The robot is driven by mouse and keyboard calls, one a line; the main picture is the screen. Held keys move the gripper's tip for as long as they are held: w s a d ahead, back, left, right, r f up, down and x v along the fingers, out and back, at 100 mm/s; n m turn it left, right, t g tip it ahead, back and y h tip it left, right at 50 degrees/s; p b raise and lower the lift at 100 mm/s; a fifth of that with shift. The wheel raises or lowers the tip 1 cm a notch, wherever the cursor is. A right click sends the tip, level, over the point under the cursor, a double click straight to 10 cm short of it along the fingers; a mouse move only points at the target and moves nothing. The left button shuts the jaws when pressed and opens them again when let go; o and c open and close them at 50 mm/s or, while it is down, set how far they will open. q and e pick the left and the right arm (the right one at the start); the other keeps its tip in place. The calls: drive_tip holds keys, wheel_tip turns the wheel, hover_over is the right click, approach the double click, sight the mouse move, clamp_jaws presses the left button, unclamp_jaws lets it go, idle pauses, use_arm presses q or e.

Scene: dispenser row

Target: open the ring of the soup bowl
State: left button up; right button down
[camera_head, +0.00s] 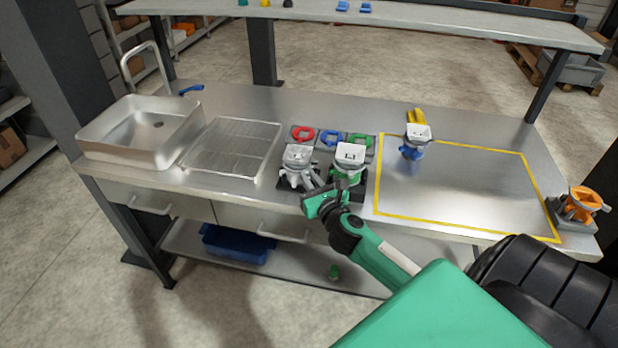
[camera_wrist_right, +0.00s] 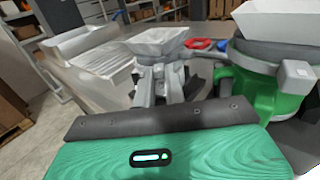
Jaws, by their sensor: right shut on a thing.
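A grey dispenser (camera_head: 291,178) with a white square bowl (camera_head: 298,153) on top stands at the front edge of the counter. A green dispenser (camera_head: 335,172) with a white square bowl (camera_head: 351,153) stands right beside it. I cannot tell which bowl is the soup bowl. My right gripper (camera_head: 318,187) is low in front of the grey dispenser. In the right wrist view its fingers (camera_wrist_right: 165,88) reach under the grey dispenser's bowl (camera_wrist_right: 161,42) and are shut on a grey part there, mostly hidden. The green dispenser (camera_wrist_right: 265,92) is close on the right. My left gripper is out of view.
Red (camera_head: 302,133), blue (camera_head: 332,137) and green (camera_head: 360,140) rings lie behind the dispensers. A blue dispenser (camera_head: 411,151) stands by the yellow-outlined area (camera_head: 455,185), which is otherwise clear. A sink (camera_head: 140,135) is at left.

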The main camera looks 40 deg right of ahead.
drive_tip(key=c, duration=1.4)
unclamp_jaws()
drive_tip(key=shift+c, duration=0.2)
drive_tip(key=s+a+b, duration=0.2)
drive_tip(key=s, duration=1.1)
drive_tip(key=shift+s+a+b, duration=0.3)
drive_tip(key=shift+a+b, duration=0.05)
drive_tip(key=shift+a, duration=0.05)
